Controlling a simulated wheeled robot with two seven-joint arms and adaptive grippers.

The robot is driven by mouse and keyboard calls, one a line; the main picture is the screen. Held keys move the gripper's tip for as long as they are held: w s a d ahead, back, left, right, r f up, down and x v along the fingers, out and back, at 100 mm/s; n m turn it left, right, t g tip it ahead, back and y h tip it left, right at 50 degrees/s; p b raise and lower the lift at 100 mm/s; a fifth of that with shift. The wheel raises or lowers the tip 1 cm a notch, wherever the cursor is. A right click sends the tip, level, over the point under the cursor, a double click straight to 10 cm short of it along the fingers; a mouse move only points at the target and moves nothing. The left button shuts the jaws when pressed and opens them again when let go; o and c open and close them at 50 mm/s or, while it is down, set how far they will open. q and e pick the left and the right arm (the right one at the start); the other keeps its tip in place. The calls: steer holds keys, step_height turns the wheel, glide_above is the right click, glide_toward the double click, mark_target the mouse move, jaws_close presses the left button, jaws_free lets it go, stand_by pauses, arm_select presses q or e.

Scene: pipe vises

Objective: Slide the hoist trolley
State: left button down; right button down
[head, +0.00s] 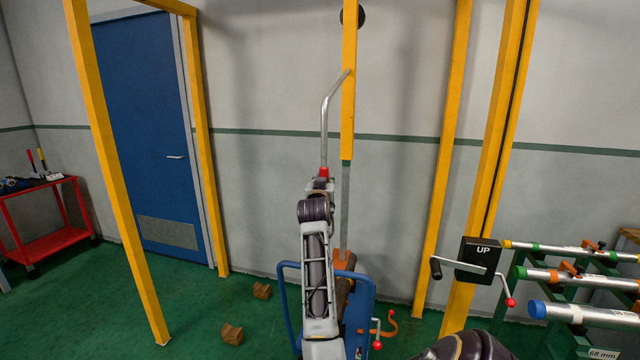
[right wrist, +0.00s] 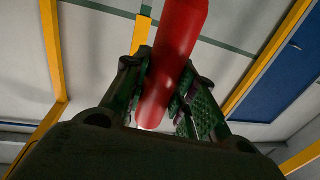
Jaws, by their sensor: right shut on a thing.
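A bent metal rod (head: 325,120) juts from a yellow hanging bar (head: 348,110), which seems to belong to the hoist trolley; its upper end is out of view. The rod runs down to a red grip (head: 323,172). My right gripper (head: 321,182) is raised in the middle of the head view, shut on the red grip. In the right wrist view the red grip (right wrist: 172,65) lies between the two green-padded fingers. My left gripper is not in view.
Yellow posts stand at left (head: 110,170) and right (head: 445,150). A black crank box marked UP (head: 478,254) is at right, beside a rack of pipes (head: 560,277). A blue cart (head: 360,300) is partly behind my arm. Wooden blocks (head: 232,334) lie on the green floor.

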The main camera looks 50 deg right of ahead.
steer(key=shift+r, duration=0.1)
steer(key=c, duration=1.1)
jaws_free()
steer(key=shift+a, duration=0.1)
steer(key=shift+v, duration=5.9)
